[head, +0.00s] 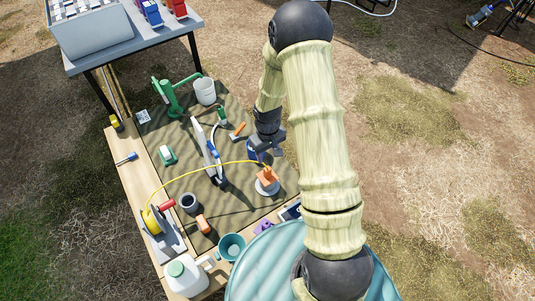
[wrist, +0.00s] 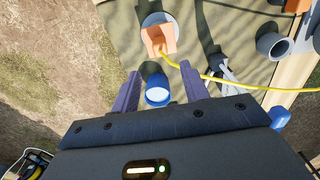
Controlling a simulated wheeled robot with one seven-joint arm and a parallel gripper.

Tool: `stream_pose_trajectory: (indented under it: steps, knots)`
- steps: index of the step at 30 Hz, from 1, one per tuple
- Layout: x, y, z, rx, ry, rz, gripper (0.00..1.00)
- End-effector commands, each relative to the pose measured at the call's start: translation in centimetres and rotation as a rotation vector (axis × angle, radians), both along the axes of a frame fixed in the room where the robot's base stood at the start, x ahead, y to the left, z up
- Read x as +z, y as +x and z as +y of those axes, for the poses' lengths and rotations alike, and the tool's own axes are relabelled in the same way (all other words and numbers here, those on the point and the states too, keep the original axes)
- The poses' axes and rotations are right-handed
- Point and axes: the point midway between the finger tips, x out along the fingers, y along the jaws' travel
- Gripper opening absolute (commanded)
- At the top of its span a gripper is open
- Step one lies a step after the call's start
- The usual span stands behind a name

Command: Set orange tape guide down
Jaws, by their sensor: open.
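The orange tape guide (head: 267,176) sits on a pale round base on the cloth, with the yellow tape (head: 215,165) running to it. In the wrist view the guide (wrist: 160,39) is at the top middle, beyond my fingertips and apart from them. My gripper (wrist: 161,85) is open. A blue cylinder with a white top (wrist: 158,92) shows between the fingers in the picture; I cannot tell its depth from them. In the head view my gripper (head: 265,146) is just behind the guide, partly hiding the blue cylinder.
The yellow tape reel (head: 153,220) stands at the table's left front. A tilted white-and-blue board (head: 203,150), green hand pump (head: 172,97) and white bucket (head: 205,91) stand farther back. A grey cup (head: 188,203) and teal cup (head: 231,246) are nearer the front.

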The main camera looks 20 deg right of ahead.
Motion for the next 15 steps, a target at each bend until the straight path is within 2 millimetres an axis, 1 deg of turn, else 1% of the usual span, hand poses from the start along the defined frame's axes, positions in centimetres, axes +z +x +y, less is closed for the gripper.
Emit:
stream_pose_trajectory:
  steps: [11,14,15]
  knots:
    - [0.0,0.0,0.0,-0.001,0.000,0.000,0.45]
    - [0.9,-0.2,0.0,-0.007,-0.003,-0.007,0.45]
    - [1.6,-0.3,-0.1,-0.013,-0.004,-0.013,0.45]
